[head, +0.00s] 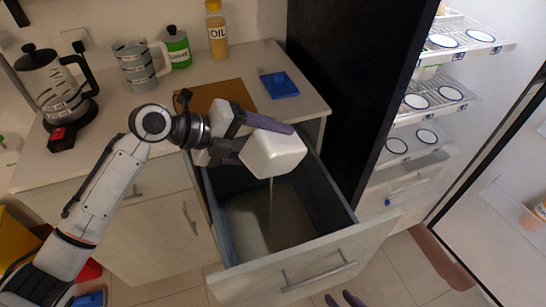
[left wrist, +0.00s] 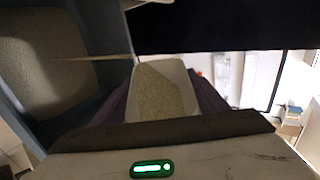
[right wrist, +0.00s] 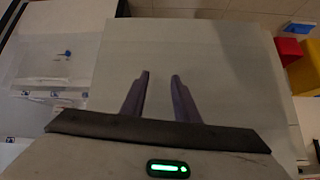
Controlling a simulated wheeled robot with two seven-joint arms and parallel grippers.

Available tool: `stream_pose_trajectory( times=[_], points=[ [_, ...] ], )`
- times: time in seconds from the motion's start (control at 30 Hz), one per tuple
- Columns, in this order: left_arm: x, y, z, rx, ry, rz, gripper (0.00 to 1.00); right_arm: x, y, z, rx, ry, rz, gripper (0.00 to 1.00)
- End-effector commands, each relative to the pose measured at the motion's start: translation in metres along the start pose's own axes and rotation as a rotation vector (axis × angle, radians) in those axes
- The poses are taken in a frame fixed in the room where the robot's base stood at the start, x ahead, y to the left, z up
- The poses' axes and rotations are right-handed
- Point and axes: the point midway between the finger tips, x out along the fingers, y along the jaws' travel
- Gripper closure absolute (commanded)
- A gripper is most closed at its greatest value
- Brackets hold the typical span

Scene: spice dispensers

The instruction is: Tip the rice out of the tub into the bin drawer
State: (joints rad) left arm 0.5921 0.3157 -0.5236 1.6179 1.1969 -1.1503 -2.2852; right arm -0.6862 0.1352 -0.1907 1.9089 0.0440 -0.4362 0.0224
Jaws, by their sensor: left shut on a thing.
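My left gripper (head: 240,130) is shut on the white tub (head: 274,155) and holds it tilted above the open bin drawer (head: 335,205). A thin stream of rice (head: 270,205) falls from the tub into the drawer. In the left wrist view, rice is still inside the tub (left wrist: 165,92), and the stream (left wrist: 95,57) runs toward the drawer interior at left. A pale layer covers the drawer's bottom. My right gripper (head: 346,299) shows only its fingertips at the bottom edge of the head view. In the right wrist view its fingers (right wrist: 160,95) are apart and empty.
The counter holds a glass kettle (head: 55,90), a measuring jug (head: 140,65), a green jar (head: 176,48), an oil bottle (head: 216,28), a brown board (head: 215,95) and a blue item (head: 279,85). An open fridge with shelves (head: 430,95) stands at right.

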Motion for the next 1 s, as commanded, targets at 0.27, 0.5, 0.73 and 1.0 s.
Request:
stream_pose_trajectory(
  times=[0.27, 0.5, 0.73, 1.0],
  points=[
    [-0.001, 0.0, 0.003, -0.024, 0.015, -0.01, 0.65, 0.002, 0.0, 0.002, 0.0, 0.0, 0.0, 0.72],
    [-0.001, 0.0, 0.005, -0.048, 0.028, -0.017, 0.65, 0.004, 0.0, 0.004, 0.0, 0.0, 0.0, 0.72],
    [-0.002, 0.0, 0.007, -0.068, 0.041, -0.023, 0.65, 0.007, 0.001, 0.007, 0.0, 0.0, 0.0, 0.72],
    [-0.002, 0.0, 0.009, -0.093, 0.056, -0.03, 0.65, 0.01, 0.001, 0.01, 0.0, 0.0, 0.0, 0.72]
  ],
)
